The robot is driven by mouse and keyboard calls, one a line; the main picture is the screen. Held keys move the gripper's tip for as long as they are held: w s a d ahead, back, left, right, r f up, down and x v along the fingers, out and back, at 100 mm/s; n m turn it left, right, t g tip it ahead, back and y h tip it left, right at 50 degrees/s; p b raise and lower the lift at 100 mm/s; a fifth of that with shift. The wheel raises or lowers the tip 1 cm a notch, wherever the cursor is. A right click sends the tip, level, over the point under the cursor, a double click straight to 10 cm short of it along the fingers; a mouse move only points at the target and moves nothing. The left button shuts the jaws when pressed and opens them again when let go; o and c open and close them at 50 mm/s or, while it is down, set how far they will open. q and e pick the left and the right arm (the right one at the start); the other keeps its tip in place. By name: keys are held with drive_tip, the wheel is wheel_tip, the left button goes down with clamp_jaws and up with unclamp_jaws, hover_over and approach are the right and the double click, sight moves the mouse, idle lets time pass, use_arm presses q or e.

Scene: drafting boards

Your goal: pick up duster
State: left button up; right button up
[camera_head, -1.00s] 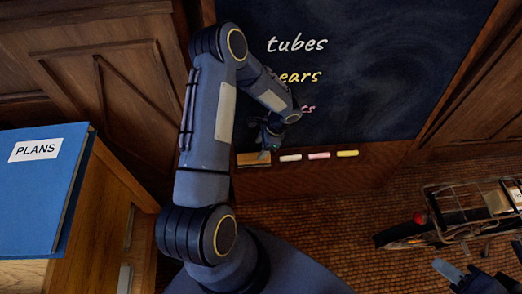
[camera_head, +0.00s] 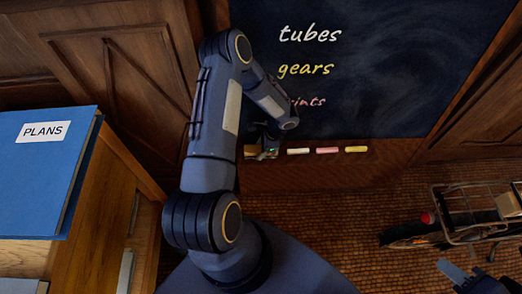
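The duster (camera_head: 250,151), a small block with a wooden-brown face, sits at the left end of the chalk ledge under the blackboard. My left gripper (camera_head: 268,152) is at the ledge, right at the duster, and covers its right part. The fingers are small and dark, and I cannot tell whether they are closed on the duster. My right gripper (camera_head: 462,271) is at the lower right edge, far from the duster, with its fingers apart and nothing seen between them.
White (camera_head: 298,151), pink (camera_head: 327,150) and yellow chalk (camera_head: 356,149) lie right of the duster. A blackboard (camera_head: 400,70) rises behind. A blue PLANS binder (camera_head: 40,180) lies on a wooden cabinet (camera_head: 100,220) at left. A bicycle with a rack (camera_head: 465,225) stands at right.

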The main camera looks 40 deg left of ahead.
sight(258, 148)
use_arm(q)
drive_tip(key=c, duration=0.4)
drive_tip(key=shift+c, duration=0.2)
drive_tip(key=shift+r, duration=0.6)
wheel_tip(258, 148, up, 2)
drive_tip(key=shift+d+r+p, duration=0.1)
drive_tip(key=shift+r+p, duration=0.15)
drive_tip(key=shift+p, duration=0.15)
drive_tip(key=s+d+r+p, duration=0.1)
drive_tip(key=d+r, duration=0.8)
drive_tip(key=d, duration=0.4)
drive_tip(key=shift+d+r, duration=0.15)
drive_tip(key=shift+d, duration=0.2)
drive_tip(key=shift+s, duration=0.1)
